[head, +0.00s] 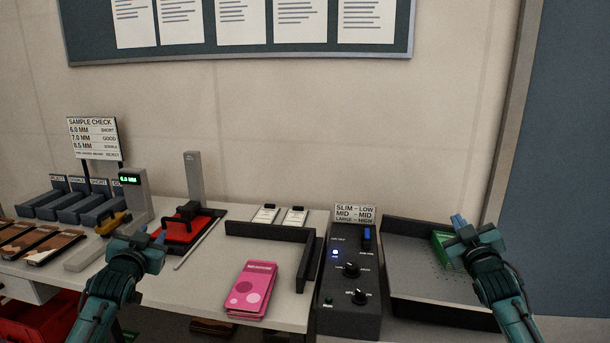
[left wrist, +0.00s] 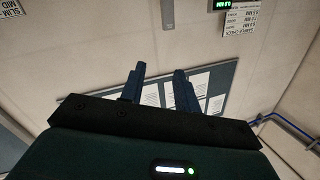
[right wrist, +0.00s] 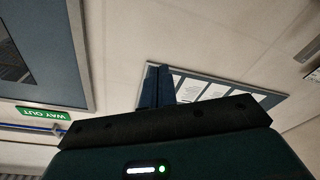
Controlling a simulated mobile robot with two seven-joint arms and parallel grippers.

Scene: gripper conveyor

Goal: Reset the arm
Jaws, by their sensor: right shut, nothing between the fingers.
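My left gripper (head: 150,236) is raised in front of the table's left part. Its two blue fingers stand apart with nothing between them in the left wrist view (left wrist: 159,76). My right gripper (head: 459,221) is raised in front of the grey tray at the right. Its fingers are together and empty in the right wrist view (right wrist: 158,72). Both grippers point toward the back wall, and neither visibly holds anything.
A black control box (head: 347,310) stands right of a pink card pack (head: 250,288). A grey tray (head: 408,286) holds a green item (head: 440,247), partly hidden by my right gripper. A red-based device (head: 204,222) and grey bins (head: 45,205) are at left.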

